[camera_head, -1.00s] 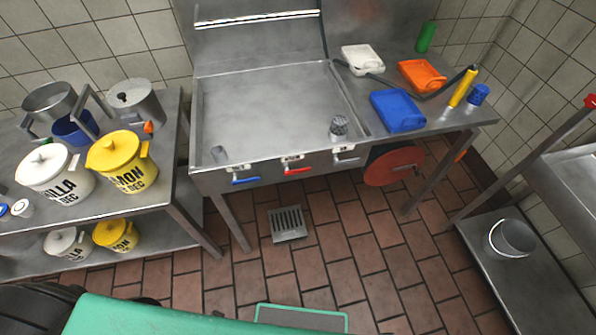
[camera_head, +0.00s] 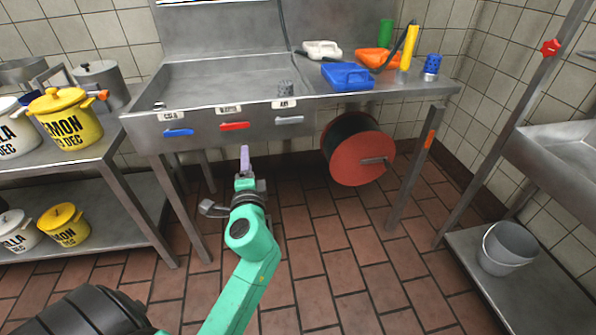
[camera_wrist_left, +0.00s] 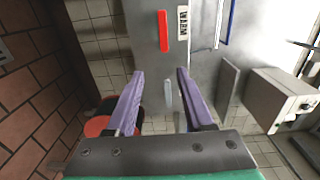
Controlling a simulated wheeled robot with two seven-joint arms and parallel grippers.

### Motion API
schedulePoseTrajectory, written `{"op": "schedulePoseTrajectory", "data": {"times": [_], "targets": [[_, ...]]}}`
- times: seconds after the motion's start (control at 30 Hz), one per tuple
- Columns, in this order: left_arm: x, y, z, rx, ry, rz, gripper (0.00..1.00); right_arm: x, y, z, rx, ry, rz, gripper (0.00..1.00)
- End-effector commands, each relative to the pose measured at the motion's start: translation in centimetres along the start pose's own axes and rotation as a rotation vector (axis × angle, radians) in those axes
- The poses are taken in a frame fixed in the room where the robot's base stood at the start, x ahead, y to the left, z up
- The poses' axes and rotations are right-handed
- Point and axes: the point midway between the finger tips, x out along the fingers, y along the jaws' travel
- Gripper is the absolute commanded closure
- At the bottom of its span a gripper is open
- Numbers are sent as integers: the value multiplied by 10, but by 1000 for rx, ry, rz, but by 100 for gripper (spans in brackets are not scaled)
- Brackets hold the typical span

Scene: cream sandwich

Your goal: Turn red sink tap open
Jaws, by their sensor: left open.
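The red tap handle (camera_head: 234,126) is on the front face of the steel sink (camera_head: 140,125), between the blue tap handle (camera_head: 178,132) and the light grey tap handle (camera_head: 289,120). My left gripper (camera_head: 245,160) is just below the red handle in the head view. In the left wrist view, the two purple fingers of the left gripper (camera_wrist_left: 160,73) are spread with nothing held. There the red handle (camera_wrist_left: 163,30) lies beyond the fingertips, and the grey handle (camera_wrist_left: 168,92) shows between the fingers. The gripper does not appear to touch the red handle. My right gripper is not in view.
A red hose reel (camera_head: 358,158) hangs under the sink's right part. A pot shelf (camera_head: 115,195) stands left. A second sink (camera_head: 560,150) and a steel bucket (camera_head: 507,248) are right. A red knob (camera_head: 550,47) is on a post. The floor before the sink is clear.

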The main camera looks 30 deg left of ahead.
Motion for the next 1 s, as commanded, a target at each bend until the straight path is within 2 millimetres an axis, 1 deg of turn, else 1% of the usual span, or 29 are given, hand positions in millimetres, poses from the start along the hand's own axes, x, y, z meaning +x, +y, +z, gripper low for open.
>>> {"op": "schedulePoseTrajectory", "data": {"times": [0.03, 0.07, 0.17, 0.27, 0.37, 0.5, 0.63, 0.7, 0.8, 1.0], "targets": [[0, -7, 4, 6, -13, -25, 48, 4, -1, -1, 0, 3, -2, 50], [1, -11, 5, 8, -16, -31, 48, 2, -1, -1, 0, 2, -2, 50], [13, -16, 4, 10, -15, -32, 48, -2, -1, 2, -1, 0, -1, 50], [35, -17, 4, 9, -15, -32, 48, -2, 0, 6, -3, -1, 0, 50], [63, -18, 4, 8, -14, -31, 48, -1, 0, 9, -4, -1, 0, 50], [101, -16, 4, 8, -13, -29, 48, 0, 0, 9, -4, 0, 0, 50], [128, -16, 5, 6, -13, -28, 48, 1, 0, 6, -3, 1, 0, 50], [137, -16, 5, 6, -13, -28, 48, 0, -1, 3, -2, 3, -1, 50], [143, -16, 5, 5, -12, -26, 48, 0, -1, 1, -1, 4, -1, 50], [144, -16, 5, 5, -11, -26, 48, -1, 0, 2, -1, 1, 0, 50]]}}
